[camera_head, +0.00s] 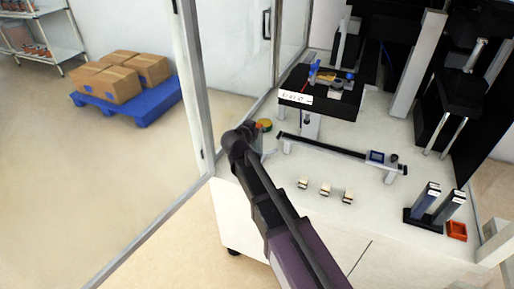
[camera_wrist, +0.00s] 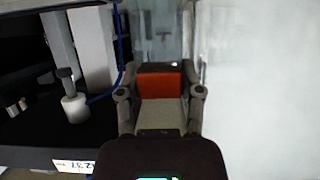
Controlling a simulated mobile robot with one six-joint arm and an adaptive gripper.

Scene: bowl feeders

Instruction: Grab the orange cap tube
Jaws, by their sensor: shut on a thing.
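My gripper (camera_wrist: 159,94) is in the middle of the wrist view, its two fingers on either side of an orange block-like piece (camera_wrist: 162,86). It is shut on this piece, which I take for the cap of the orange cap tube. The tube's body cannot be told apart clearly from the pale, glassy background above. In the head view my arm's dark end hides most of my gripper, beside the left edge of the white machine table. A small orange-red spot shows there next to a round green and yellow thing (camera_head: 266,124).
The white table (camera_head: 330,225) carries a black raised platform (camera_head: 325,95), a dark rail (camera_head: 335,150), several small blocks (camera_head: 326,190) and an orange bin (camera_head: 457,231). A framed glass panel (camera_head: 192,80) stands left of my arm. Boxes on a blue pallet (camera_head: 140,105) lie beyond it.

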